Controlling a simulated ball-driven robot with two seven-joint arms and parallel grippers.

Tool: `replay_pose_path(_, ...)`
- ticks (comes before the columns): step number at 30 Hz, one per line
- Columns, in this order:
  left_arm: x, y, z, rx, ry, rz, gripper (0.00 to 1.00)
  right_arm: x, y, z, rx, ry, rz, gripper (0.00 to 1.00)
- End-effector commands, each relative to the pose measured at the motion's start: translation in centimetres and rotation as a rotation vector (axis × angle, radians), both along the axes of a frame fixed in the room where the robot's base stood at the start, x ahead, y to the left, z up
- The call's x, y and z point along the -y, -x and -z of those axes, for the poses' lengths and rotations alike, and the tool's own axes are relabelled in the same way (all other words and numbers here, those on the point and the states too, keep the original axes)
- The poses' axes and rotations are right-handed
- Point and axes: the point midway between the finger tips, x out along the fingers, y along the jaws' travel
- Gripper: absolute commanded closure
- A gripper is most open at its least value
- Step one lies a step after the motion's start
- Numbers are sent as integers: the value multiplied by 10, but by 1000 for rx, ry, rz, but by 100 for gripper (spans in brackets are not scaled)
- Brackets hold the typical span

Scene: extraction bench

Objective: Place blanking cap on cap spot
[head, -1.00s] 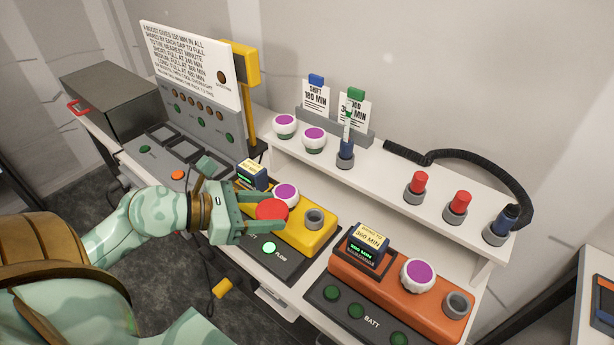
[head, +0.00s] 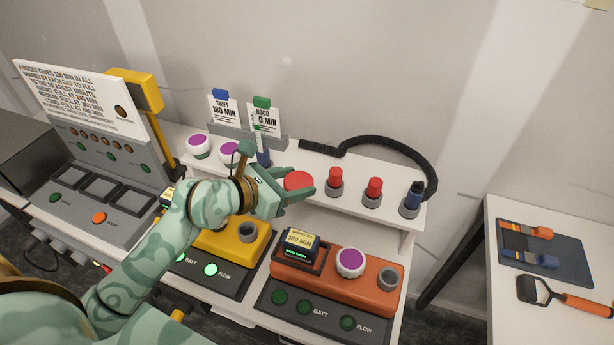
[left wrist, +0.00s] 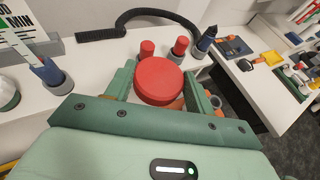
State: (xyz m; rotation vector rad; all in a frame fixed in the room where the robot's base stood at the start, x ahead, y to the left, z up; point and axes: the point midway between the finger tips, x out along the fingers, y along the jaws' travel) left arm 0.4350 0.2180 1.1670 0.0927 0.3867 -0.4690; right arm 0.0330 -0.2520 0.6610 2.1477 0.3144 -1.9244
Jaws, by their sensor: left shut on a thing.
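The blanking cap, a round red disc (head: 298,181), is held between the fingers of my left gripper (head: 300,191). It is above the bench, in front of the white shelf's edge. In the left wrist view the red disc (left wrist: 159,82) sits between the two green fingers (left wrist: 158,90), which are shut on it. I cannot pick out a marked cap spot in these frames; my arm and gripper hide part of the shelf and the yellow unit. My right gripper is not in view.
The white shelf (head: 400,226) carries two red-topped plugs (head: 335,178) in grey sockets, a dark blue nozzle (head: 413,197) with a black hose, and purple-topped white knobs (head: 199,146). Below are an orange unit (head: 372,292) and a yellow unit (head: 225,245). A side table (head: 505,305) stands right.

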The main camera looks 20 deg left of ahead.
Motion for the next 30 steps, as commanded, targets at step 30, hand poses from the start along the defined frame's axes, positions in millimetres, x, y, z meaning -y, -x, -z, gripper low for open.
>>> replay_pose_path(30,-60,-123,129,1,1,-9,73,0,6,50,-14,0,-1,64)
